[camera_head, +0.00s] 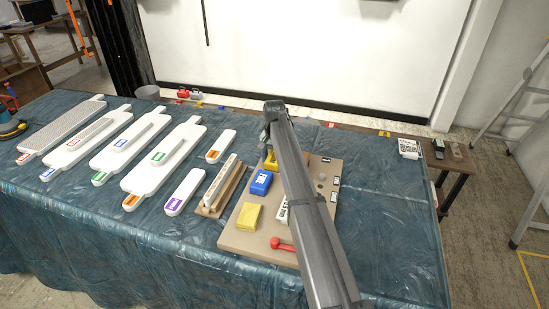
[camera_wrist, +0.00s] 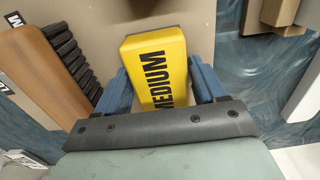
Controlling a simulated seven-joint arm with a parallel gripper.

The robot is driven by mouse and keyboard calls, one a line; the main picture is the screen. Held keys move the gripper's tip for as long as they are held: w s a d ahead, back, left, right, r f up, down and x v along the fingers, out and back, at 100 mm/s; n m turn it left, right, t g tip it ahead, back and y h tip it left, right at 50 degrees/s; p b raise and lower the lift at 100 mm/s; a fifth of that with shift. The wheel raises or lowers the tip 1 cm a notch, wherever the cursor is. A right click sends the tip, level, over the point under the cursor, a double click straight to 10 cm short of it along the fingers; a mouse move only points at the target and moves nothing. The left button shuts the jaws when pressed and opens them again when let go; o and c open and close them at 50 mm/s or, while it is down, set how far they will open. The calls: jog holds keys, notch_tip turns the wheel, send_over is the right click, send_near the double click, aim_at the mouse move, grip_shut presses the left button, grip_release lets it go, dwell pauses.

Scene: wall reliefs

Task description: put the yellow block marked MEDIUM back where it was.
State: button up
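The yellow block marked MEDIUM (camera_wrist: 156,68) fills the space between the two blue fingers of my gripper (camera_wrist: 162,88) in the wrist view. The fingers appear to press on both its sides, and its lower end is hidden by the gripper's dark front bar. In the head view my arm hides most of the gripper, and a small yellow shape (camera_head: 271,160) shows beside the arm above the tan board (camera_head: 237,240). Another yellow block (camera_head: 248,217) lies on the board's near left part; I cannot read any marking on it.
A blue block (camera_head: 261,182) and a red handle (camera_head: 283,245) are on the board. A wooden rack with a white strip (camera_head: 220,186) stands at its left. Several white labelled panels lie further left. The cloth (camera_head: 385,230) right of the board is mostly clear.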

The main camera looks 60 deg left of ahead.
jog(key=o, duration=0.3)
notch_tip(320, 180, up, 12)
jog(key=shift+r, duration=0.15)
dwell(0.5)
jog(key=shift+o, duration=0.5)
jog(key=shift+o, duration=0.6)
jog(key=shift+w+d+r, duration=0.2)
jog(key=w+d+r, duration=0.6)
jog(key=d, duration=0.2)
notch_tip(320, 180, down, 9)
jog(key=shift+d+f, duration=0.1)
